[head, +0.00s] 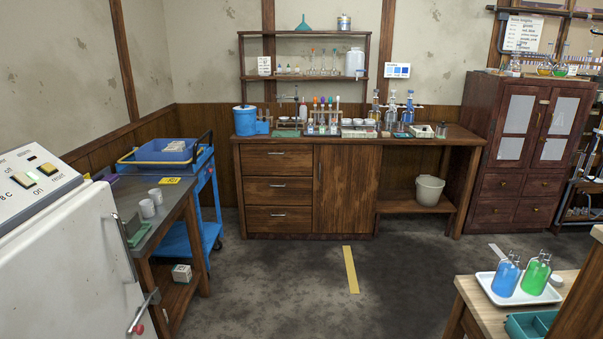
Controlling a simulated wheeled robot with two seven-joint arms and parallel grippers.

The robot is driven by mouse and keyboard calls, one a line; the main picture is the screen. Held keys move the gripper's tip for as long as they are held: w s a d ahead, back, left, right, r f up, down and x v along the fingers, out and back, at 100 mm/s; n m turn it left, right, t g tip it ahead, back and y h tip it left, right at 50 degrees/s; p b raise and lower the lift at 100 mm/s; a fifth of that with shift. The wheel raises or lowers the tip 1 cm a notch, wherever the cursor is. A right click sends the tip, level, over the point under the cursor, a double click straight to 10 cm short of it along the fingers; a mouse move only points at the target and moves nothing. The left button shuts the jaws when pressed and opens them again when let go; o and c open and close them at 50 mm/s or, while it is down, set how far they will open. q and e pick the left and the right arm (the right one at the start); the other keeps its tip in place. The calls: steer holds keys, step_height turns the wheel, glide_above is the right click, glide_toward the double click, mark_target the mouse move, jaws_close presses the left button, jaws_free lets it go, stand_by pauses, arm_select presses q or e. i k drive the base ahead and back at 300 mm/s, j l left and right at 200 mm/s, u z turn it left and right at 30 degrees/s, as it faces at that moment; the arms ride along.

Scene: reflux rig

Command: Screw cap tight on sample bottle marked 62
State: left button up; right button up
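No number 62 is readable on any bottle from here, so I cannot tell which one is the sample bottle. A blue bottle (506,279) and a green bottle (535,277) stand upright on a white tray (486,286) at the lower right. A small white round piece (556,281) is beside the green bottle; I cannot tell whether it is a cap. Small flasks with coloured tops (322,122) and several glass bottles (391,112) stand on the far bench. Neither of my grippers is in view.
The far wooden bench (408,147) is crowded with glassware. A green bin (522,324) is near the tray.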

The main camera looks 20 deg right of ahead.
mark_target(539, 270)
steer(key=i+l+z, duration=0.1)
steer(key=i+z, duration=0.35)
steer(key=i, duration=0.35)
steer(key=i+j+z, duration=0.15)
steer(key=i+z, duration=0.25)
steer(key=i, duration=0.35)
steer(key=i+z, duration=0.35)
steer(key=z, duration=0.15)
steer(key=i+j+z, duration=0.15)
steer(key=i+z, duration=0.15)
steer(key=z, duration=0.15)
steer(key=i+j+z, duration=0.25)
steer(key=z, duration=0.25)
steer(key=i+j+z, duration=0.25)
steer(key=j+z, duration=0.2)
steer(key=i+j+z, duration=0.25)
steer(key=z, duration=0.15)
steer(key=i+j+z, duration=0.2)
steer(key=j+z, duration=0.2)
